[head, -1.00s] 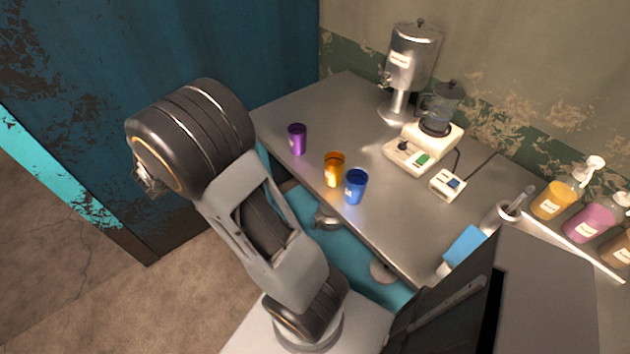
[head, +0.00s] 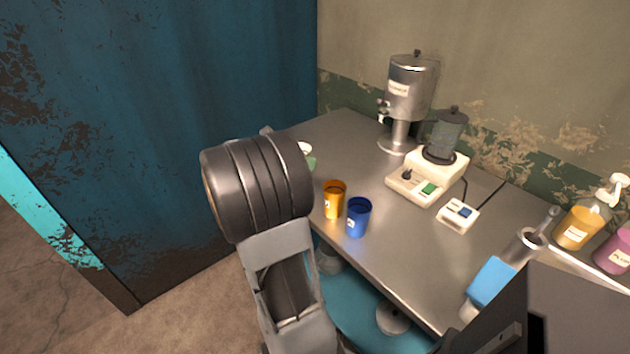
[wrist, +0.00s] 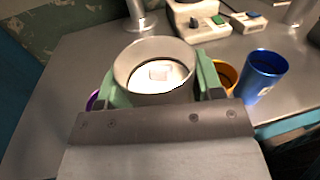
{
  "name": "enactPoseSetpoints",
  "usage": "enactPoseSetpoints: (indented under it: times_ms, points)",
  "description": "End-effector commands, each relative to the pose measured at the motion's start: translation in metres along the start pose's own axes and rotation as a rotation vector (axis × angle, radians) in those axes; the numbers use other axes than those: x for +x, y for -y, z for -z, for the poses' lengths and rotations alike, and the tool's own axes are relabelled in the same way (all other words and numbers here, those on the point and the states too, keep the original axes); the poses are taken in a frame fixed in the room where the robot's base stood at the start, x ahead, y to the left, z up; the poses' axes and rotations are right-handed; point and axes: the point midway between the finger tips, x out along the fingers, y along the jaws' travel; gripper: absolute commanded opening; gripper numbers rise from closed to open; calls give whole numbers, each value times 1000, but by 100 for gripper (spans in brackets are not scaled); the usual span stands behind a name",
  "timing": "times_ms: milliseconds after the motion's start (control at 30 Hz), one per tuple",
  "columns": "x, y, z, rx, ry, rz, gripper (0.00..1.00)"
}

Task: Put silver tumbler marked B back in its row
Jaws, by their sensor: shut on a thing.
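My gripper (wrist: 160,82) is shut on a silver tumbler (wrist: 124,64), with one green finger on each side of it. The tumbler is upright with its open top facing the wrist camera; no letter on it can be read. In the head view my arm hides most of it; a bit of pale rim (head: 304,147) and green finger show past the arm. An orange tumbler (head: 334,201) and a blue tumbler (head: 358,219) stand to the right of it on the counter. A purple tumbler (wrist: 92,101) peeks out at its left in the wrist view. Whether the silver tumbler touches the counter is hidden.
The steel counter (head: 400,250) also bears a silver dispenser (head: 408,92), a blender (head: 440,150) and a small switch box (head: 458,214). Bottles (head: 580,225) stand at the right. Bare counter lies left of the dispenser and behind the tumblers.

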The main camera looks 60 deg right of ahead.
Motion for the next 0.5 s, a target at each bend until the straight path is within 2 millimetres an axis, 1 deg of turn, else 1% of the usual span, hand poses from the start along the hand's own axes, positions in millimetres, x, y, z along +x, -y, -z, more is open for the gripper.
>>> enactPoseSetpoints:
  times_ms: [33,200,300,500]
  points:
    - [7,-1,13,-6,0,3,27]
    - [25,-5,34,-4,0,1,27]
    - [31,-6,41,-3,0,-1,27]
    - [36,-8,47,-1,0,-1,27]
